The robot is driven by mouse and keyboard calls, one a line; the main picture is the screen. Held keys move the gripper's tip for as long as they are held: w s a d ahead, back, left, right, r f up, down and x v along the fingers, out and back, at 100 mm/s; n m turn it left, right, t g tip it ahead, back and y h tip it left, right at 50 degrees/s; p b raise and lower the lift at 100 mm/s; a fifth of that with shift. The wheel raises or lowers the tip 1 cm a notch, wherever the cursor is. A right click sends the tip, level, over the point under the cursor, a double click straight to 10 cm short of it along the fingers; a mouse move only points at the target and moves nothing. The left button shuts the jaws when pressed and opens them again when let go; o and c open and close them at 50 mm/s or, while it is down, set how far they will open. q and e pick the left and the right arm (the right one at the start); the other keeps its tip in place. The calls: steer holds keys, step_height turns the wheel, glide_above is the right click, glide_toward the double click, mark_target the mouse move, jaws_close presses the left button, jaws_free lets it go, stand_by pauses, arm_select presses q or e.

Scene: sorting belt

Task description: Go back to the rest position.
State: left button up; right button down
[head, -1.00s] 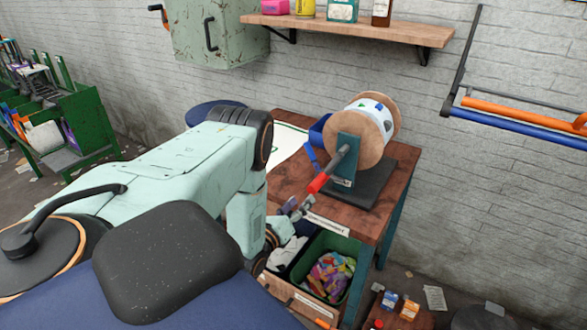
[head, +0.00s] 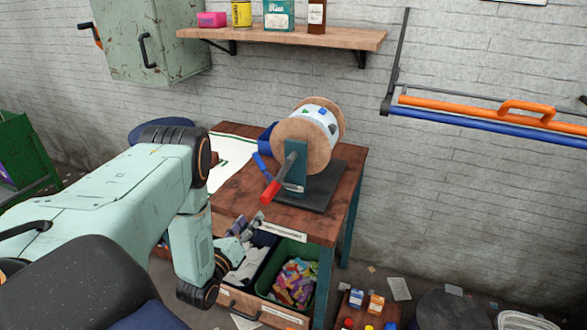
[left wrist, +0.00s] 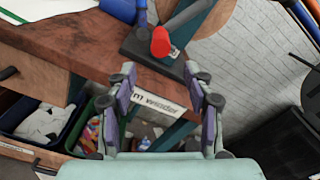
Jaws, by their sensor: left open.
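My left gripper (head: 250,225) is in front of the wooden table's (head: 237,197) front edge, below the winder's crank. In the left wrist view the left gripper (left wrist: 166,90) is open, with its two fingers apart and nothing between them. The winder's red crank handle (left wrist: 160,42) is beyond the fingertips and apart from them. In the head view the red handle (head: 270,192) sticks out from the wooden spool (head: 301,138) on its dark base. My right gripper is not in view.
Bins of white cloth (head: 248,265) and coloured pieces (head: 295,280) sit under the table. A wall shelf (head: 290,38) holds several containers. A green cabinet (head: 160,50) hangs at the left. An orange and blue rail (head: 480,125) is on the right wall.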

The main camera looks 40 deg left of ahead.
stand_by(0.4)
arm_select(q)
steer(key=s+d+f+n+g+h+b, duration=0.1)
steer(key=s+d+f+n+g, duration=0.35)
steer(key=f+n, duration=0.35)
steer(key=s+d+f+n+g+h+b, duration=0.1)
steer(key=s+d+f+n+g, duration=0.3)
steer(key=s+f+n, duration=0.45)
steer(key=s+d+f+n+g+h+b, duration=0.1)
steer(key=s+d+f+n+g+b, duration=0.2)
steer(key=s+d+n+g+b, duration=0.1)
steer(key=s+d+f+n+g+h+b, duration=0.1)
steer(key=s+d+f+n+g+b, duration=0.2)
steer(key=s+d+n+g+b, duration=0.2)
steer(key=s+d+n+b, duration=0.2)
steer(key=s+d+b, duration=0.2)
steer(key=s+d, duration=0.2)
steer(key=shift+s+d, duration=0.2)
steer(key=shift+s, duration=0.4)
